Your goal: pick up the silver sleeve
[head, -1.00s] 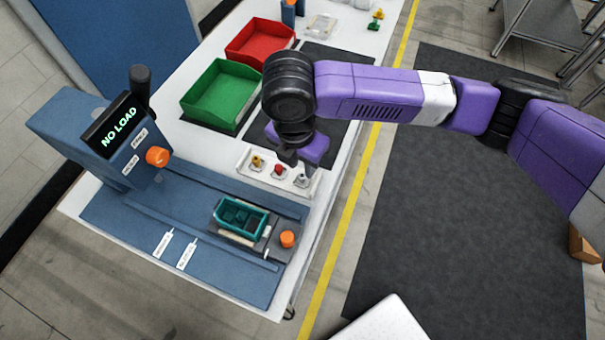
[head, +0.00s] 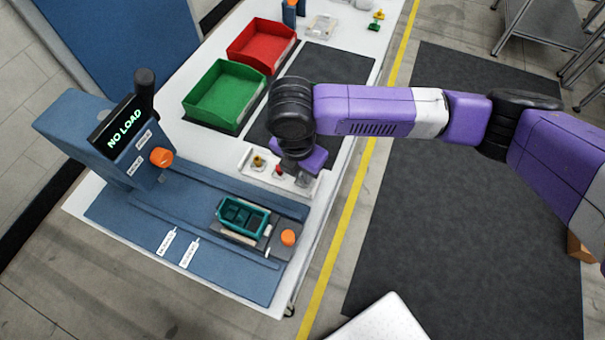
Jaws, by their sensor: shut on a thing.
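The silver sleeve (head: 303,181) stands at the right end of a small white tray (head: 249,165) on the bench, mostly covered by my gripper. To its left in the tray are a red piece (head: 279,171) and a yellow-brown piece (head: 258,161). My gripper (head: 299,173) points down over the right part of the tray. It is shut on the silver sleeve, though the fingertips are small and partly hidden behind the wrist.
A blue fixture with a "NO LOAD" display (head: 124,129) stands left of the tray. A teal box (head: 242,218) and an orange knob (head: 288,237) sit in front. Green (head: 222,97) and red (head: 261,46) bins are behind. A dark mat (head: 335,65) lies clear.

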